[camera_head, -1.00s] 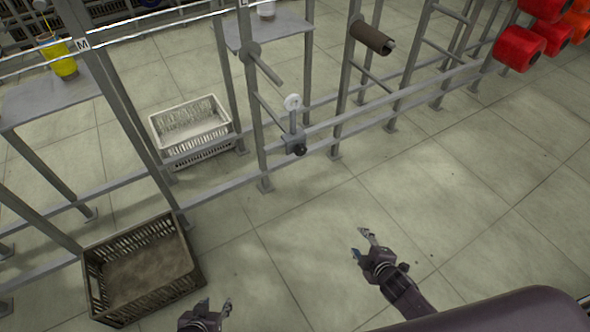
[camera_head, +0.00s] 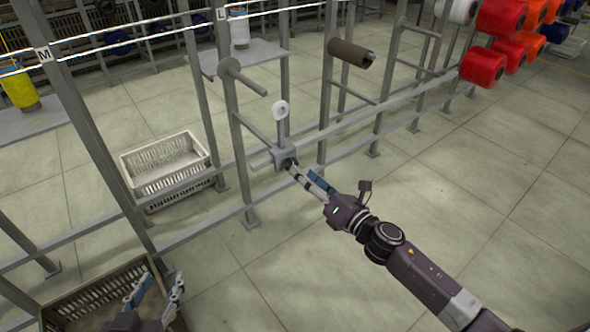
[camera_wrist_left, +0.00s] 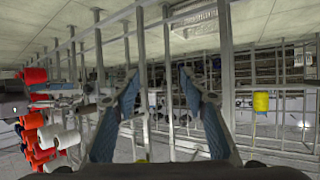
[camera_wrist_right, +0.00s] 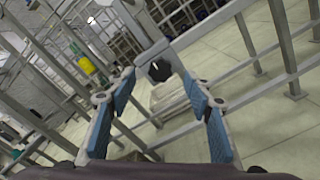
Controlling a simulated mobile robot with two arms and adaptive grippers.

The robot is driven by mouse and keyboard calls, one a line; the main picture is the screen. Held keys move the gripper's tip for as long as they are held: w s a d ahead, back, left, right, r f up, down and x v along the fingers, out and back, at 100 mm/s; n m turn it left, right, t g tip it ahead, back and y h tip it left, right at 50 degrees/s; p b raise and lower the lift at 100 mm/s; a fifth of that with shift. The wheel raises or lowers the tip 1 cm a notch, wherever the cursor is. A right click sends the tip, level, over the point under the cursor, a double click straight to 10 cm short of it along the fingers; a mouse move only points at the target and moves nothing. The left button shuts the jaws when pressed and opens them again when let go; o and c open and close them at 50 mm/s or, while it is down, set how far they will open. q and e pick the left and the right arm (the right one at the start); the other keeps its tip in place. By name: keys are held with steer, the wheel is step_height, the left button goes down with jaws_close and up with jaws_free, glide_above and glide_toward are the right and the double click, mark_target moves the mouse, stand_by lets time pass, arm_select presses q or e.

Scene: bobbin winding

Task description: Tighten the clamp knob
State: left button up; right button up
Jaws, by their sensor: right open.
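The clamp knob (camera_head: 291,163) is dark and sits on the front of a grey clamp block (camera_head: 283,153) on the frame rail. A post with a white ring stands above the block. My right gripper (camera_head: 308,176) is open at the knob. In the right wrist view the dark faceted knob (camera_wrist_right: 158,70) shows between and just beyond its two blue-padded fingers; I cannot tell whether they touch it. My left gripper (camera_head: 160,282) is open and empty at the lower left, over the dark crate (camera_head: 60,312); its spread fingers also show in the left wrist view (camera_wrist_left: 158,85).
Grey rails and posts (camera_head: 235,150) surround the clamp. A brown tube (camera_head: 348,53) sits on a peg above right. A white crate (camera_head: 165,165) stands behind the rail. Red cones (camera_head: 482,68) hang at upper right. The floor on the right is clear.

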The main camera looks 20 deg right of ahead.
mark_target(290, 164)
arm_select(q)
steer(key=shift+w+d+r+t, duration=0.2)
steer(key=shift+w+r+t, duration=0.15)
steer(key=shift+r, duration=0.3)
steer(key=shift+w+d+r+t, duration=0.25)
steer(key=shift+w+r, duration=0.1)
steer(key=shift+r, duration=0.3)
arm_select(e)
steer(key=shift+x, duration=2.45)
arm_select(q)
steer(key=shift+a, duration=0.1)
arm_select(e)
steer(key=c, duration=1.2)
